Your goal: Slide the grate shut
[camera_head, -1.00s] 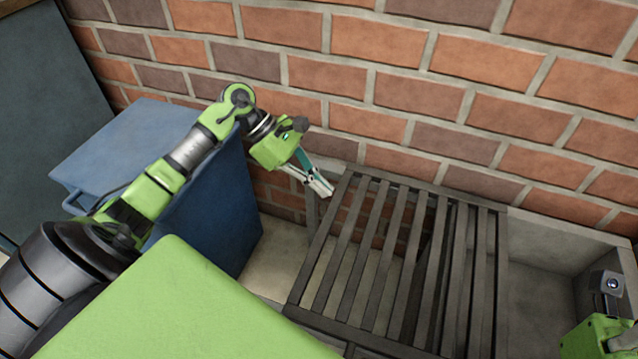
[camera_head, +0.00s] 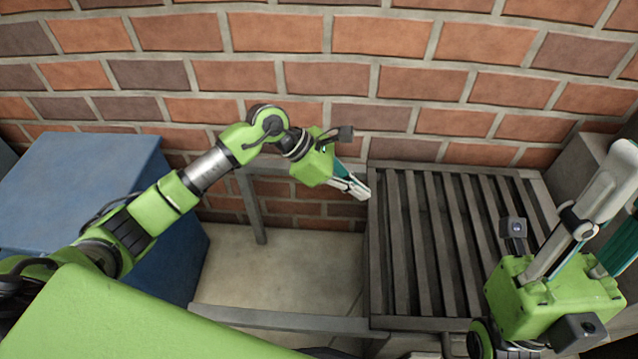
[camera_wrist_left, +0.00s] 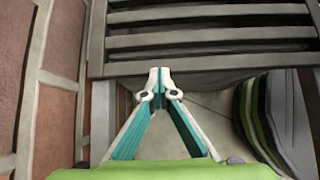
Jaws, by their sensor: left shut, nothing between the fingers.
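The grate (camera_head: 408,260) is a dark grey slatted panel lying flat at right of centre in the head view. Its slats also show at the top of the left wrist view (camera_wrist_left: 210,41). My left gripper (camera_head: 365,192) is shut and empty, with its fingertips at the grate's left edge. In the left wrist view the shut tips (camera_wrist_left: 158,73) are close against the edge bar; I cannot tell whether they touch. My right gripper (camera_head: 610,205) is at the right, above the grate's right part and hiding some of it. Its fingertips run toward the picture's edge, so its opening is unclear.
A grey support frame (camera_head: 285,319) with open space over pale floor (camera_head: 280,270) lies left of the grate. A blue box (camera_head: 80,190) stands further left. A brick wall (camera_head: 300,90) runs close behind. A pale grey block (camera_head: 585,170) stands at the far right.

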